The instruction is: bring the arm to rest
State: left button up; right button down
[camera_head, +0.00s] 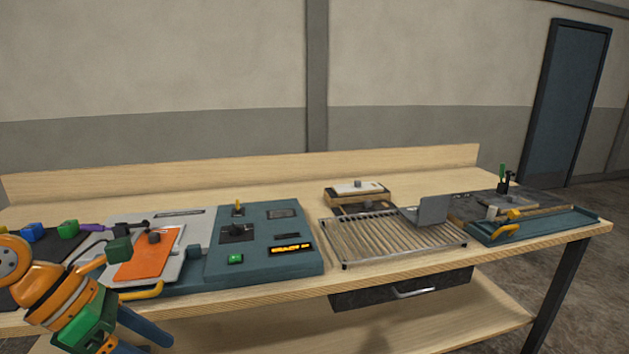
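My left arm comes in at the lower left, orange with green and blue parts. Its gripper (146,338) is at the bottom edge, in front of the table's front edge and partly cut off by the frame. Dark blue finger-like parts show there, but whether they are apart or closed is unclear. No held thing is visible at it. My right arm and gripper are not in view.
An orange plate (146,257) lies on a grey panel (197,229) left of the console controls. Several coloured blocks lie at the far left. A slatted metal rack (390,238) stands mid-right, and a teal tray (548,224) lies at the right end. A drawer (400,291) hangs below the tabletop.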

pick_arm(q)
jog(key=w+d+f+n+t+h, duration=0.3)
jog(key=w+d+n+t+h, duration=0.1)
jog(key=w+d+n+h, duration=0.55)
jog(key=a+f+n+t+y, duration=0.3)
jog(key=f+n+y, duration=0.1)
jog(key=f+n, duration=0.35)
jog(key=w+a+f+n+t+y, duration=0.1)
jog(key=a+f+n+t+y, duration=0.15)
jog(key=f+n, duration=0.55)
jog(key=a+f+n+t+y, duration=0.35)
jog(key=f+n, duration=0.35)
jog(key=f, duration=0.3)
jog(key=s+a+f+n+g+y, duration=0.1)
jog(key=s+f+n+g+y, duration=0.5)
jog(key=s+f, duration=0.9)
jog(key=s+d+f+n+g, duration=0.1)
jog(key=s+f+n+g, duration=0.2)
jog(key=s, duration=0.9)
jog(key=s+d+f+n+g, duration=0.2)
jog(key=s+f+g, duration=0.3)
jog(key=s, duration=0.7)
notch_tip(320, 180, down, 2)
jog(key=shift+s+f+n, duration=0.25)
jog(key=shift+s+n, duration=0.15)
jog(key=shift+n, duration=0.1)
